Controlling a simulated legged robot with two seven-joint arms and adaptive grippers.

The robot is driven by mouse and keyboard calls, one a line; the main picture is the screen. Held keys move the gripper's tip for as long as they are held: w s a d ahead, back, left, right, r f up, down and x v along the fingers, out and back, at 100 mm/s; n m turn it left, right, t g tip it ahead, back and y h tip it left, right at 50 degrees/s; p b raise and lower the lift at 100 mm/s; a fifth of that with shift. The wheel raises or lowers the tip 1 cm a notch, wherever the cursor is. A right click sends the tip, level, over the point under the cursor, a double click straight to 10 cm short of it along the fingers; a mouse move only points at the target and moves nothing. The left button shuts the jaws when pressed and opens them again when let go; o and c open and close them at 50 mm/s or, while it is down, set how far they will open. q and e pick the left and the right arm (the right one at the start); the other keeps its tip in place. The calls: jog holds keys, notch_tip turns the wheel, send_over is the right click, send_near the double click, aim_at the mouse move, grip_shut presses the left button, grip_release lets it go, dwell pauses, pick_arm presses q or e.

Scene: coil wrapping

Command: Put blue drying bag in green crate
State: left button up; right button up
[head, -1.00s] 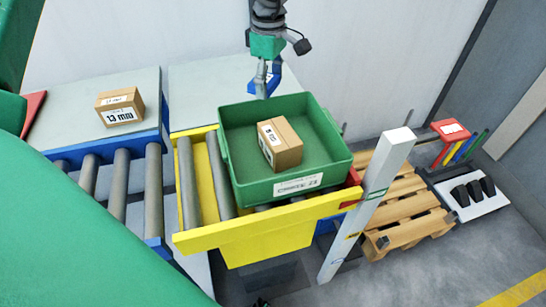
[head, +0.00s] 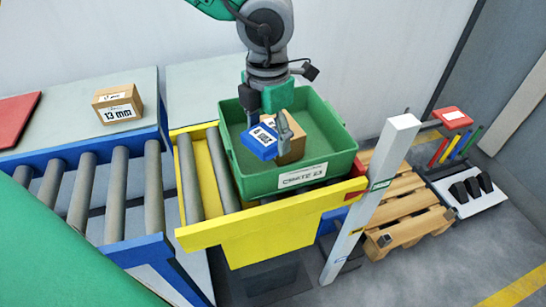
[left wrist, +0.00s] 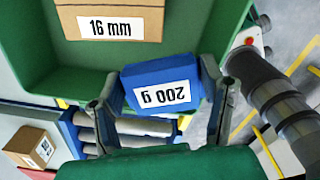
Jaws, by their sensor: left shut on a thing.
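The blue drying bag (head: 260,141) has a white label that reads 200 g in the left wrist view (left wrist: 160,88). My left gripper (head: 272,128) is shut on it, with one finger on each side in the left wrist view (left wrist: 160,110). The green crate (head: 290,181) stands on the yellow conveyor section. The bag is over the crate's left part, beside a cardboard box in the crate; I cannot tell whether it touches the crate's floor. My right gripper is not in view.
The cardboard box in the crate (head: 292,150) is labelled 16 mm in the left wrist view (left wrist: 110,22). Another box (head: 118,104), labelled 13 mm, sits on the grey table at left. A white post (head: 372,195) stands right of the crate, before a wooden pallet (head: 410,215).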

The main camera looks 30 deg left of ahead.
aim_at(268, 163)
pick_arm(q)
notch_tip(268, 163, down, 8)
jog(key=b, duration=0.2)
jog(key=shift+f+b, duration=0.25)
jog(key=shift+b, duration=0.15)
jog(key=shift+r, duration=0.1)
jog(key=o, duration=0.9)
notch_tip(268, 163, up, 12)
jog(key=p, duration=0.4)
